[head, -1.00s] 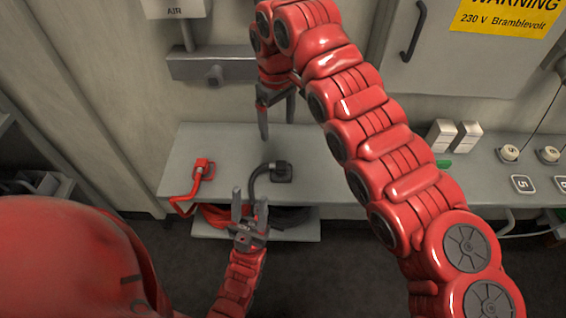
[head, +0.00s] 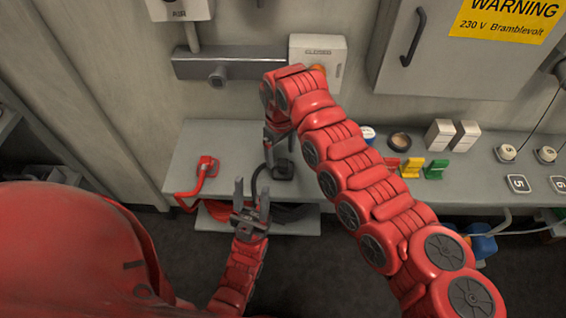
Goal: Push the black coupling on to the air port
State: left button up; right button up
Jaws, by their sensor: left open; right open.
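The black coupling (head: 284,170) lies on the grey bench with its black hose trailing over the front edge. My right gripper (head: 278,165) is open, pointing down right at the coupling; its fingers partly hide it, and I cannot tell whether they touch it. My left gripper (head: 251,196) is open and empty, in front of the bench edge, near the black hose. The air port (head: 217,77) is a round grey stub on the grey wall rail, below the AIR box (head: 181,9) and above the bench.
A red coupling (head: 207,164) with a red hose lies at the bench's left. A white box marked CLOSED (head: 318,58) is on the wall. Coloured clips (head: 411,168), white blocks (head: 452,134) and numbered tags stand to the right. The bench (head: 235,140) is bare between the red and black couplings.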

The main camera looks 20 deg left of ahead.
aim_at(283, 162)
jog(key=shift+f, duration=0.1)
jog(key=shift+d+f, duration=0.1)
jog(key=shift+f, duration=0.05)
jog(key=f+p, duration=0.1)
jog(key=f, duration=0.1)
jog(key=f+p, duration=0.1)
jog(key=f, duration=0.1)
jog(key=shift+w+d+f+p, duration=0.2)
jog(key=shift+f+p, duration=0.05)
jog(key=shift+p, duration=0.05)
jog(key=shift+f, duration=0.2)
jog(key=c, duration=1.4)
jog(key=shift+o, duration=0.2)
jog(key=shift+w+r, duration=0.1)
jog(key=shift+r, duration=0.1)
